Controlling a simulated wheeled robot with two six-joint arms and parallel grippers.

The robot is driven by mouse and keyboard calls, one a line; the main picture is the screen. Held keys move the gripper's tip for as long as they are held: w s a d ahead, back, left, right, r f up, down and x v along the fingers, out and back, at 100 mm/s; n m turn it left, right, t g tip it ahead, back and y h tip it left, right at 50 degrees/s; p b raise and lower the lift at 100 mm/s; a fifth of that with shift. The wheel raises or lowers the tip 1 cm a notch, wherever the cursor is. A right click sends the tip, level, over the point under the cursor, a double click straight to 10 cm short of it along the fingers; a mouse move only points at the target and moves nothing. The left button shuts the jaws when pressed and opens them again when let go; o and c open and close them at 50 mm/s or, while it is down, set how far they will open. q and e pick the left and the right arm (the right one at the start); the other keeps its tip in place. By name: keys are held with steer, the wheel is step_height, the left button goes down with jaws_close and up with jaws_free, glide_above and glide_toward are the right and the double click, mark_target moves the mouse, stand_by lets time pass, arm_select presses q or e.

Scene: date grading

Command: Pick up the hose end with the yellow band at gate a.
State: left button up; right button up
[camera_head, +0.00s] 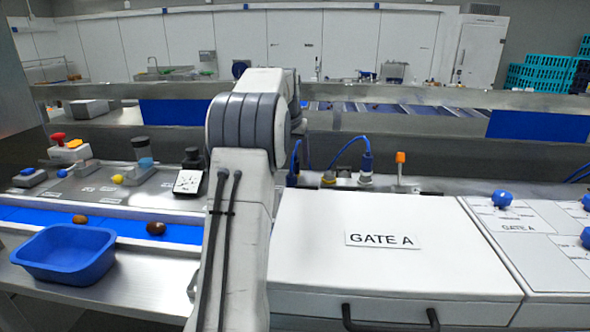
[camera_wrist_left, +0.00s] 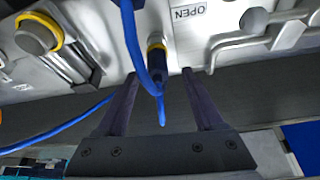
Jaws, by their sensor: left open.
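The hose end with the yellow band (camera_wrist_left: 156,44) shows in the left wrist view as a dark plug on a blue hose (camera_wrist_left: 130,45). My left gripper (camera_wrist_left: 160,76) is open, with its two fingers on either side of the hose and plug, apart from them. The blue hose runs across in front of the plug and hangs between the fingers. In the head view my left arm hides most of the gripper. A dark blue plug (camera_head: 292,179) shows there beside my arm, behind the box lid labelled gate a (camera_head: 345,270). My right gripper is in neither view.
Another blue plug (camera_head: 366,160) stands right of a yellow-banded fitting (camera_head: 328,178); an orange-topped handle (camera_head: 400,160) is further right. A grey bent handle (camera_wrist_left: 255,35) is close to the fingers. A blue bin (camera_head: 65,270) is at left.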

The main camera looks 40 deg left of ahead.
mark_target(296, 168)
arm_select(q)
steer(key=p+x, duration=0.1)
steer(key=x, duration=0.2)
steer(key=shift+w+d+f, duration=0.1)
steer(key=shift+d+f, duration=0.05)
steer(key=shift+f, duration=0.25)
steer(key=shift+w+f, duration=0.15)
steer(key=shift+f, duration=0.4)
jaws_close()
steer(key=shift+r, duration=0.15)
